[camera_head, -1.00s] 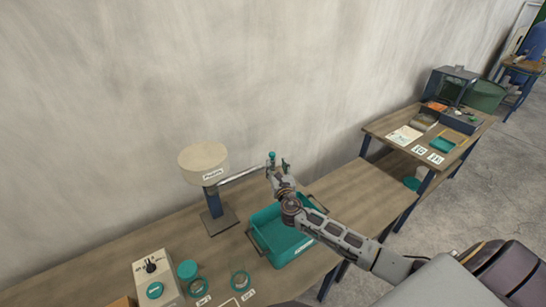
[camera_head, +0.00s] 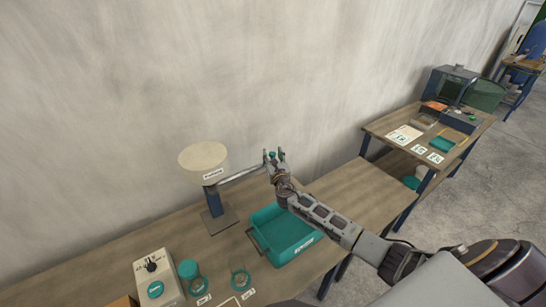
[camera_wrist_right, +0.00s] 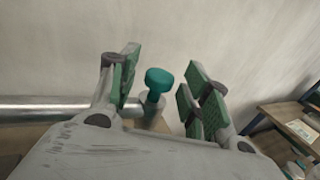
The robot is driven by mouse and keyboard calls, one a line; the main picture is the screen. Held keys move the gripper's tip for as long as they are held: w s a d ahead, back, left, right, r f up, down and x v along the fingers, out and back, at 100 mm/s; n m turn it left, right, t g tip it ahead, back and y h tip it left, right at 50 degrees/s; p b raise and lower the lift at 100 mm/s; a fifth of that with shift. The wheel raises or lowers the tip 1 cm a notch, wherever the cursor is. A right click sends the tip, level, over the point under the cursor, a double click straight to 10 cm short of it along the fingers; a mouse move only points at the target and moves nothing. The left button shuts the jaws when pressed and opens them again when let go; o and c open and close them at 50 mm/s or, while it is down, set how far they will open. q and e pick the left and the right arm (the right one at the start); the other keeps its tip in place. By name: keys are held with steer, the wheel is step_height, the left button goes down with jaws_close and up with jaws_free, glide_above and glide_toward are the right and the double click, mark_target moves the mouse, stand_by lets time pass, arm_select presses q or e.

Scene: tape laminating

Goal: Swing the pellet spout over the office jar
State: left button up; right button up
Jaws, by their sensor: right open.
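The pellet hopper (camera_head: 203,157) is a cream drum on a dark post. Its grey spout (camera_head: 240,176) reaches out to the right, over the back of the teal bin, and has a teal knob (camera_wrist_right: 159,80) at its end. My right gripper (camera_head: 274,157) is open at the spout's end; in the right wrist view its green-padded fingers (camera_wrist_right: 160,92) stand on either side of the knob, with gaps visible. I cannot tell which is the office jar. My left gripper is not in view.
A teal bin (camera_head: 285,235) stands on the bench below my right arm. A control box (camera_head: 155,277) with a dial stands at the front left. The bench (camera_head: 355,195) is clear right of the bin. A second table (camera_head: 400,128) with trays and cards stands farther right.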

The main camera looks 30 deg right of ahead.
steer(key=shift+c, duration=0.4)
jaws_close()
steer(key=shift+s+f, duration=0.1)
